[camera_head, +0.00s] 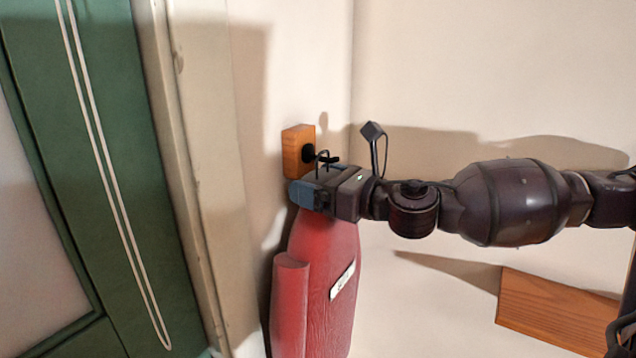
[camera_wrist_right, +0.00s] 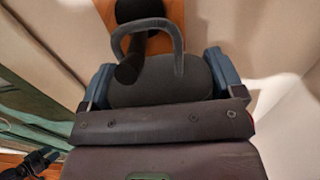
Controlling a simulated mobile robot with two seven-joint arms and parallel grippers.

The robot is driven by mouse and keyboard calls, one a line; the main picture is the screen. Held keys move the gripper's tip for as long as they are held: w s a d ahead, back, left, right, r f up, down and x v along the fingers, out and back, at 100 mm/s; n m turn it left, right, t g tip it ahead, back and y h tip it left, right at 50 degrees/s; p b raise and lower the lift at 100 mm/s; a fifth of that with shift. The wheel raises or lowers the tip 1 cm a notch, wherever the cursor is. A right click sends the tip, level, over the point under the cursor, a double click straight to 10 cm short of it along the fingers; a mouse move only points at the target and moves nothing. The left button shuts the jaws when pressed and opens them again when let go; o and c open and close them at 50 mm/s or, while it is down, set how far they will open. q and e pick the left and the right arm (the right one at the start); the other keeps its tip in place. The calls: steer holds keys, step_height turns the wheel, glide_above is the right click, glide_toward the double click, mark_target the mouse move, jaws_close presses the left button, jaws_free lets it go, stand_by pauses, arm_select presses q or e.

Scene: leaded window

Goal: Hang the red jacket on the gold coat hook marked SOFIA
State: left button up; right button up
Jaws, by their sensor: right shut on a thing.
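The red jacket (camera_head: 318,270) hangs upright below my right gripper (camera_head: 308,192), with a small white label on its front that I cannot read. The gripper is shut on the jacket's top, and in the right wrist view its blue fingers flank a dark grey piece (camera_wrist_right: 160,88) with a loop (camera_wrist_right: 180,45). A dark peg (camera_head: 308,153) stands out from an orange-brown wooden block (camera_head: 293,150) on the wall, just above the gripper. In the wrist view the peg (camera_wrist_right: 128,70) overlaps the loop; I cannot tell whether it passes through. I see no gold colour or SOFIA marking.
A green door (camera_head: 85,150) with a pale frame (camera_head: 180,150) stands to the left. A wooden board or shelf (camera_head: 555,310) is at the lower right, below my right arm. The cream wall between jacket and board is clear.

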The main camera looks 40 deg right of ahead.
arm_select(q)
steer(key=shift+w+r+p, duration=0.15)
steer(key=shift+r+p, duration=0.2)
steer(key=shift+r, duration=0.25)
arm_select(e)
steer(key=shift+r, duration=0.85)
arm_select(q)
steer(key=shift+f, duration=0.1)
